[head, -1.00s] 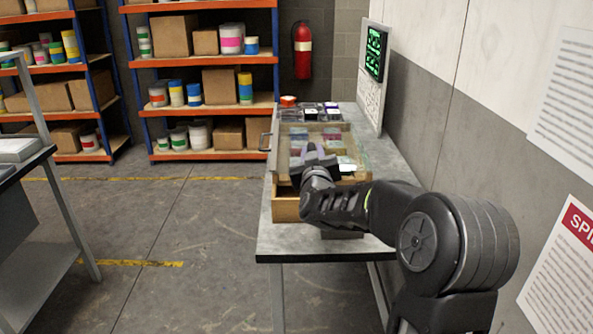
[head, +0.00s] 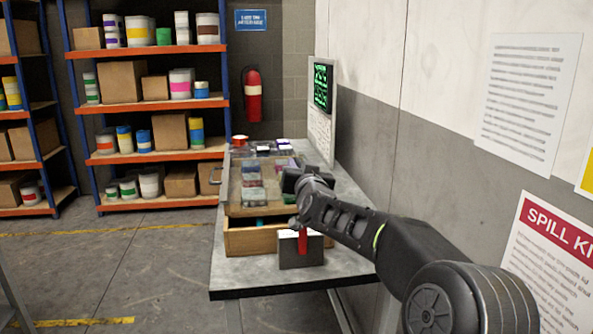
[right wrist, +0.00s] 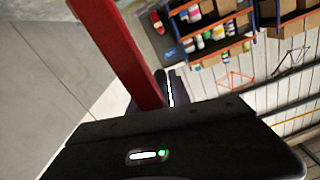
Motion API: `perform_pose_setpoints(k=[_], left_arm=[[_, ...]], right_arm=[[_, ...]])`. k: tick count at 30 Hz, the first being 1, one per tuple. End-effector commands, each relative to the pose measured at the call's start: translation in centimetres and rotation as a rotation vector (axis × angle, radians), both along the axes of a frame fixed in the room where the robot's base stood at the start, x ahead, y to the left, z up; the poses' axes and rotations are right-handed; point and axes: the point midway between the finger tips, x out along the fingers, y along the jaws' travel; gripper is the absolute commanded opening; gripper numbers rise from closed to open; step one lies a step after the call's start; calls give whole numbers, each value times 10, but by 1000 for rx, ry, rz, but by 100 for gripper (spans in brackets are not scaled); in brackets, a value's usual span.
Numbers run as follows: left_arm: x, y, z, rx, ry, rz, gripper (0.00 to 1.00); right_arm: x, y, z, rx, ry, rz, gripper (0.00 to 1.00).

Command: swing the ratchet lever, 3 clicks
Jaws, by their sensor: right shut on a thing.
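The ratchet is a grey block (head: 288,256) standing near the front right of the bench, with a red lever (head: 303,242) showing upright against its front. My right gripper (head: 297,222) is at the top of the lever, partly hidden by my own wrist. In the right wrist view, the red lever (right wrist: 112,45) runs from the upper left down to the dark fingers (right wrist: 170,90), which are shut on it. The exact contact is hard to see. My left gripper is out of view.
The grey bench (head: 240,278) carries an open wooden drawer case (head: 250,240) behind the block, with small coloured items in it. A panel with a green-lit screen (head: 322,86) stands at the bench's right back. Shelving (head: 150,155) and a fire extinguisher (head: 253,95) are farther back.

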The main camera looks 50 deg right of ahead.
Motion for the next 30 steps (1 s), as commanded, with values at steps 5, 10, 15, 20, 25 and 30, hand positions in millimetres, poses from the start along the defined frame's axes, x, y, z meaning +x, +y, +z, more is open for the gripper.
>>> perform_pose_setpoints(k=[5,10,15,20,25,30], left_arm=[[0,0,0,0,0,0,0],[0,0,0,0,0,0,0],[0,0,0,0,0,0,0],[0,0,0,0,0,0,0],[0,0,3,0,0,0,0],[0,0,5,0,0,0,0]], right_arm=[[-1,-2,-3,8,1,-4,24],[-1,-2,-2,6,1,-4,38],[-1,-1,-1,3,1,-3,41],[-2,0,-1,3,0,-3,41],[-14,8,1,4,-2,-3,41],[-37,24,0,5,-2,-5,41]])
